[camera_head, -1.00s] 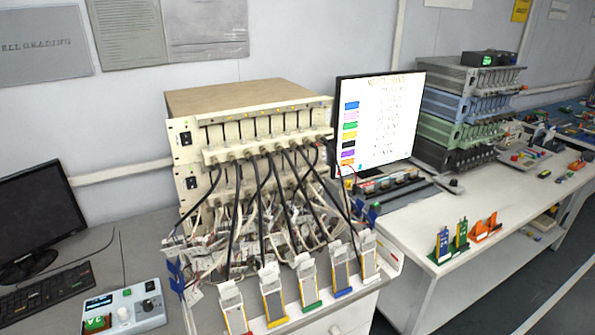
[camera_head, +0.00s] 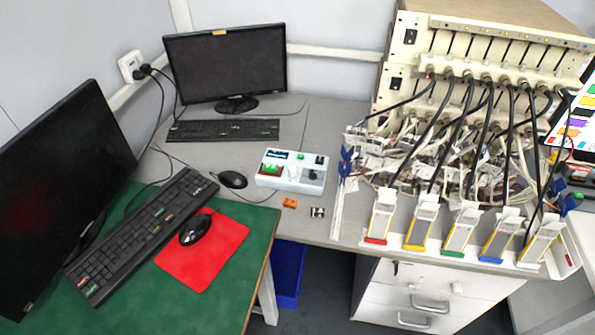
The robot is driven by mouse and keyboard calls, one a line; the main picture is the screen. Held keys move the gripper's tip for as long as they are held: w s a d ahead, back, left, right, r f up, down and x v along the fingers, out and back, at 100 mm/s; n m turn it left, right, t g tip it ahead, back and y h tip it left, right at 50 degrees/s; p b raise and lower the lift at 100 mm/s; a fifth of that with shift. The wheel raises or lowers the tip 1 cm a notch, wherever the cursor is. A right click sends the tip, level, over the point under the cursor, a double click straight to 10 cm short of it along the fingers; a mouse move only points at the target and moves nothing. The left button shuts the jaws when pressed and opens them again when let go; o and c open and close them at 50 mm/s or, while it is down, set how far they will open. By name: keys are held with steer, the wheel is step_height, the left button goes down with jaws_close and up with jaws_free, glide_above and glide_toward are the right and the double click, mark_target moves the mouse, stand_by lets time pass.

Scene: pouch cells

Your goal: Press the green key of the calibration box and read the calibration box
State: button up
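The calibration box (camera_head: 291,182) is a pale blue-white box on the grey bench, just right of a black mouse. Its green key (camera_head: 271,169) is at the left of its top face. A small dark display (camera_head: 278,155) sits behind the key; its text is too small to read. A pale round knob, a dark knob and a small dark part with green are on the rest of the top. My gripper is not in view, and nothing covers the box.
A small orange block (camera_head: 290,203) and a small black-and-silver part (camera_head: 317,212) lie in front of the box. A cell rack (camera_head: 440,60) with hanging cables and several upright pouch-cell holders stands right. Monitors (camera_head: 228,68) and keyboards (camera_head: 223,130) are left and behind.

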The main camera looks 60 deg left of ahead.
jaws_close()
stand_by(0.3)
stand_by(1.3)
